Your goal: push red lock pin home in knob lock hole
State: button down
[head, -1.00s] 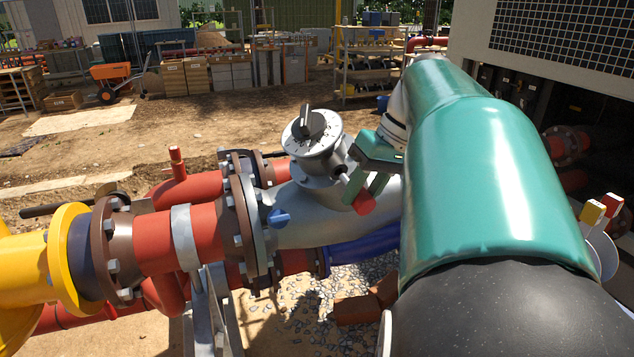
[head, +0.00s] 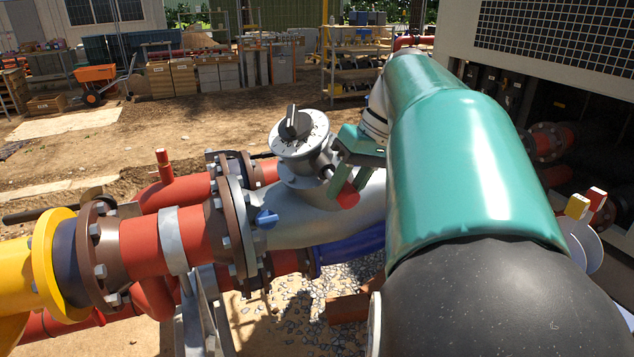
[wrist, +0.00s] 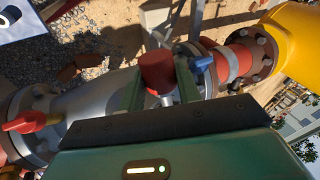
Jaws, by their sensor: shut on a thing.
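The red lock pin (head: 348,196) shows its red head at the right of the valve, and a short pale shaft points up-left toward the knob. My green gripper (head: 346,176) is shut on the pin. The wrist view shows the red head (wrist: 157,70) between the two green fingers (wrist: 160,88). The knob (head: 294,122) is a black handle on a round grey marked dial on top of the silver valve body (head: 310,222). A small metal boss (head: 323,162) sits at the knob's side, by the pin's front end. The lock hole itself is hidden, so I cannot tell how deep the pin sits.
A blue fitting (head: 266,218) stands on the valve body, left of the pin. Brown bolted flanges and red pipe (head: 146,246) continue left to a yellow flange (head: 50,262). A blue pipe (head: 350,247) runs below. A chiller cabinet (head: 560,60) stands at the right.

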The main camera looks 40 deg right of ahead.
jog(key=shift+w+d+r, duration=0.1)
jog(key=shift+w+r, duration=0.05)
jog(key=shift+w, duration=0.7)
jog(key=shift+w+d+r, duration=0.1)
jog(key=shift+w, duration=0.3)
jog(key=shift+w+d+r, duration=0.1)
jog(key=shift+w, duration=0.55)
jog(key=shift+c, duration=2.1)
grip_release()
jog(key=v, duration=0.7)
